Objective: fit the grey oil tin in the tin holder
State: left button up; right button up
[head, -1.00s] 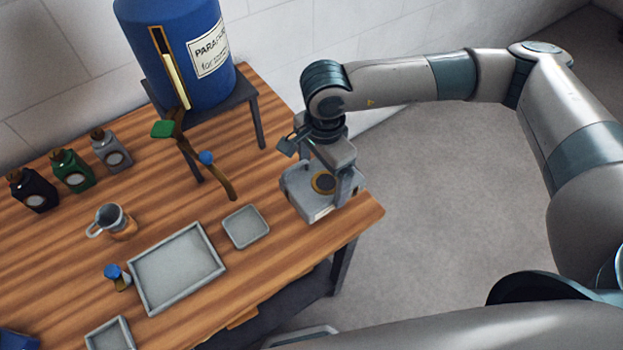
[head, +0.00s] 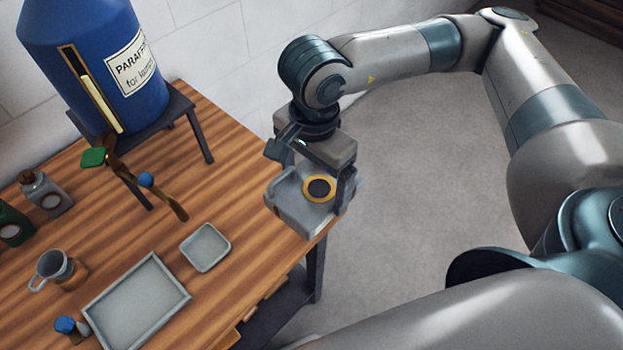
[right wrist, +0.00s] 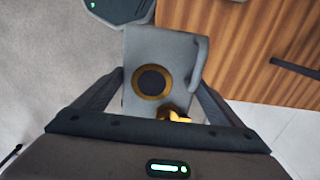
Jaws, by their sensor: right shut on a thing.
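My right gripper (head: 318,190) is shut on the grey oil tin (head: 295,207), a boxy tin with a black cap in a gold ring. In the right wrist view the tin (right wrist: 183,60) sits between the two fingers of the gripper (right wrist: 155,97). Its handle shows at its right side and a brass part at its near end. The tin hangs by the right corner of the table, partly past the edge over the floor. I cannot make out the tin holder in either view. My left gripper is out of view.
The wooden table (head: 235,140) bears a blue paraffin drum (head: 92,70) on a stand, a small grey tray (head: 205,247), a larger tray (head: 138,303), a jug (head: 52,268) and a small grey bottle (head: 45,195). Open floor (head: 420,180) lies to the right.

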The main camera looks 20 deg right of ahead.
aim_at(314, 171)
jog(key=shift+w, duration=0.1)
dwell(0.3)
jog(key=w+n, duration=0.1)
jog(key=n, duration=0.1)
jog(key=d+n, duration=0.1)
jog(key=n, duration=0.1)
jog(key=w+n, duration=0.1)
jog(key=n, duration=0.1)
jog(key=shift+w+d+f+n, duration=0.15)
jog(key=shift+w+d+n, duration=0.1)
jog(key=shift+w+n, duration=0.05)
jog(key=w+n, duration=0.1)
jog(key=n, duration=0.1)
jog(key=w+d+n, duration=0.1)
jog(key=n, duration=0.1)
jog(key=w+d+n, duration=0.1)
jog(key=n, duration=0.2)
jog(key=shift+f, duration=0.15)
